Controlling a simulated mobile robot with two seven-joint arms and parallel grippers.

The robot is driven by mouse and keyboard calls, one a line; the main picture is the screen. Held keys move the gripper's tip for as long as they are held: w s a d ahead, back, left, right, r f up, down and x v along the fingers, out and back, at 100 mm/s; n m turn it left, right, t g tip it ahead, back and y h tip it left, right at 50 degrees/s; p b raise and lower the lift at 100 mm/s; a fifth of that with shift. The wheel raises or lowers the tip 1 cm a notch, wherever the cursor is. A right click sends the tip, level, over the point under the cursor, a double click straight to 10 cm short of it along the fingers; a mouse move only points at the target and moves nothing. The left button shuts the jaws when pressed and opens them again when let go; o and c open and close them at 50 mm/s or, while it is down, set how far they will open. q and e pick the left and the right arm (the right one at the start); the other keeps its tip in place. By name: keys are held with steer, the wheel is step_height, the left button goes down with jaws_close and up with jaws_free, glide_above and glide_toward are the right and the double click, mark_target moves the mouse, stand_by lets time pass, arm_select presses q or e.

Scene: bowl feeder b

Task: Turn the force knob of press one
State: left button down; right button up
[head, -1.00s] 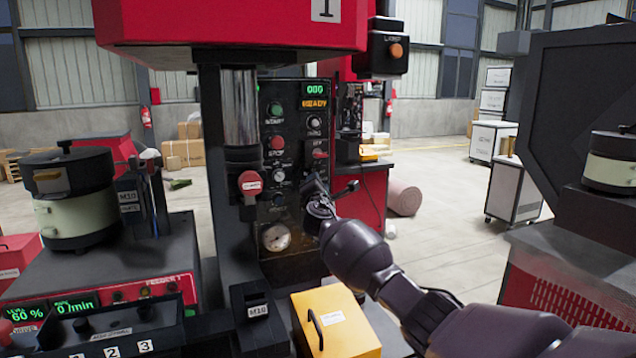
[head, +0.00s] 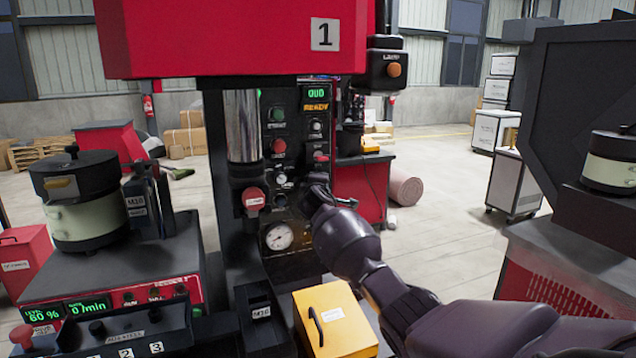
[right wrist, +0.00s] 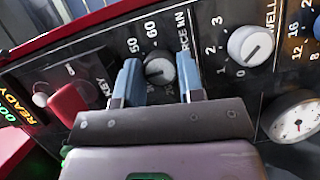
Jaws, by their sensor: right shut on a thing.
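Press one (head: 240,40) stands in the middle of the head view, with a red top marked 1 and a dark control panel (head: 284,115). In the right wrist view the force knob (right wrist: 158,66) is a small dark round knob with a pale pointer, beside a scale with 50 and 60. My right gripper (right wrist: 158,78) has its two blue-grey fingers on either side of this knob, shut on it. In the head view my right gripper (head: 314,198) is at the panel's right edge and hides the knob. My left gripper is not in view.
The right wrist view shows a pale dwell knob (right wrist: 250,47), a pressure gauge (right wrist: 297,117) and a red switch (right wrist: 68,104) close by.

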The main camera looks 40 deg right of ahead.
stand_by(0.4)
steer(key=o, duration=0.9)
steer(key=shift+s+a, duration=0.1)
steer(key=shift+v, duration=5.3)
